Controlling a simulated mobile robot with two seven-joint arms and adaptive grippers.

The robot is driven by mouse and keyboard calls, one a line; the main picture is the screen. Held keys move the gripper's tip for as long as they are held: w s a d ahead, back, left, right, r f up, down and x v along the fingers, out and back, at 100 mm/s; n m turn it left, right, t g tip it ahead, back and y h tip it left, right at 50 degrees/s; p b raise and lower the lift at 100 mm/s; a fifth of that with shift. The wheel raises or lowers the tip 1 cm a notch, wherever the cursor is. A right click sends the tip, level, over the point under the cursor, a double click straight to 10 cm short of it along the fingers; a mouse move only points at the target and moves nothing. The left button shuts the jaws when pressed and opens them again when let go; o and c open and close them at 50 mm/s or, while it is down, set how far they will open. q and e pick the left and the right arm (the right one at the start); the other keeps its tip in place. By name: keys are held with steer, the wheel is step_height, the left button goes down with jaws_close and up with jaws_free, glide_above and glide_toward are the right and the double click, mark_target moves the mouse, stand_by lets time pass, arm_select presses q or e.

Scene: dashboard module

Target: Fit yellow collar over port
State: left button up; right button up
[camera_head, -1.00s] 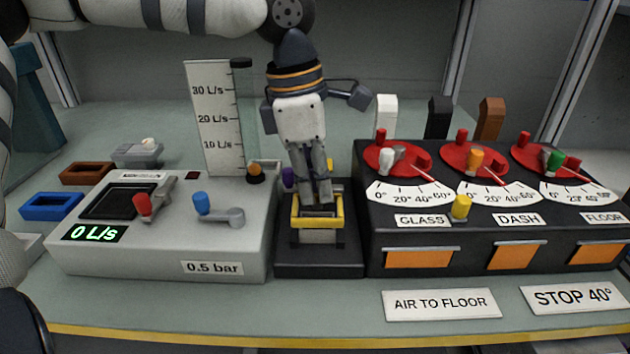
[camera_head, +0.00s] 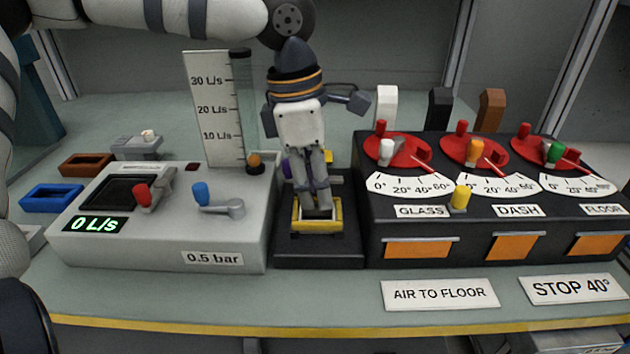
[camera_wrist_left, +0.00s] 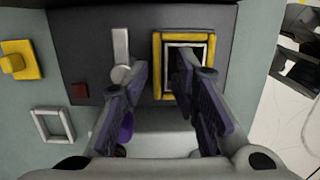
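The yellow collar (camera_head: 317,226) is a square frame on the port of the dark base block in the middle. In the left wrist view the collar (camera_wrist_left: 157,75) surrounds the port's pale rim (camera_wrist_left: 207,66), which has a dark opening. It looks level and low; the seating depth cannot be seen exactly. My left gripper (camera_head: 318,207) points down from above. In the left wrist view its fingertips (camera_wrist_left: 160,65) stand apart, one outside the collar's left wall and one over the opening. Small gaps seem to show beside that wall. My right gripper is out of view.
A grey flow unit (camera_head: 165,240) stands close on the left. A black panel (camera_head: 480,240) with red dials stands close on the right. A clear tube (camera_head: 243,110) with a scale rises behind left. A purple part (camera_wrist_left: 125,126) lies near one finger.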

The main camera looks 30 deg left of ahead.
arm_select(q)
steer(key=shift+w+a+r, duration=0.1)
steer(key=shift+r, duration=0.05)
step_height(320, 180, up, 12)
steer(key=s+a, duration=0.1)
steer(key=shift+a, duration=0.25)
steer(key=shift+f, duration=0.2)
